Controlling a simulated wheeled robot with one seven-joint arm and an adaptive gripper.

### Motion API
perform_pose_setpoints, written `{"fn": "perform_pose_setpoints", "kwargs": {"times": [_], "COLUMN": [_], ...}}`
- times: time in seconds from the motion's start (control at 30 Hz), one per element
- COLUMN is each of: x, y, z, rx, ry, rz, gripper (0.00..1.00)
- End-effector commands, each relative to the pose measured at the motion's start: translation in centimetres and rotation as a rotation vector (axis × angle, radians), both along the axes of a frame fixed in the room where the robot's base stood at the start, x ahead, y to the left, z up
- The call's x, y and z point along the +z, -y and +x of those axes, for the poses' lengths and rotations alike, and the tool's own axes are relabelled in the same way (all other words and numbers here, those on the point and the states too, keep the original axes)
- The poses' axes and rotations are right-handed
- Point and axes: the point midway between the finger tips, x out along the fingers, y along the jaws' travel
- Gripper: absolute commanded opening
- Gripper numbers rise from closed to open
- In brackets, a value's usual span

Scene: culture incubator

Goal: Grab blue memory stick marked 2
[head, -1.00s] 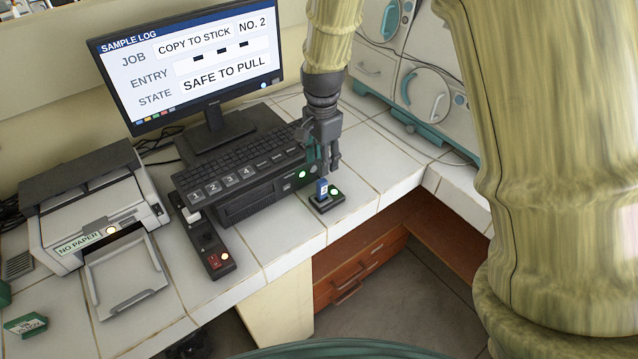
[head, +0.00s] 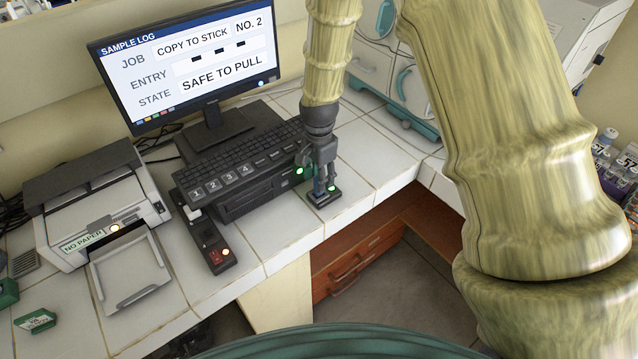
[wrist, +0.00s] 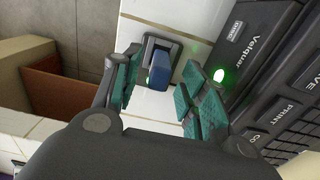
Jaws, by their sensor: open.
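The blue memory stick (wrist: 159,72) stands in a small dark dock at the counter's front edge, beside the keyboard unit. In the wrist view it lies between the two teal-padded fingers of my gripper (wrist: 153,90), with gaps visible on its sides. In the head view my gripper (head: 322,180) points down over the dock (head: 325,199) and mostly hides the stick; its mark cannot be read now. A green light glows on the dock. The monitor (head: 190,60) reads "COPY TO STICK NO. 2" and "SAFE TO PULL".
The keyboard (head: 240,160) and the drive unit under it stand close to the left of my gripper. A black switch strip (head: 212,240) and a printer (head: 95,205) marked "NO PAPER" are further left. Tiled counter is clear right of the dock; red-brown drawers (head: 350,265) lie below.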

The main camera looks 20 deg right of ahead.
Motion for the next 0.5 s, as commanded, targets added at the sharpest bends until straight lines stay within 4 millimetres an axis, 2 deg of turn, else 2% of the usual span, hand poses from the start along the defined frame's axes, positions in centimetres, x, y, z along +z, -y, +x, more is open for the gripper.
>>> {"fn": "perform_pose_setpoints", "kwargs": {"times": [0.23,0.5], "x": [-2.0,-2.7], "y": [0.0,0.0], "z": [0.0,0.0], "rx": [0.0,0.0], "ry": [-0.001,0.001], "rz": [0.001,0.0], "gripper": [0.43,0.43]}}
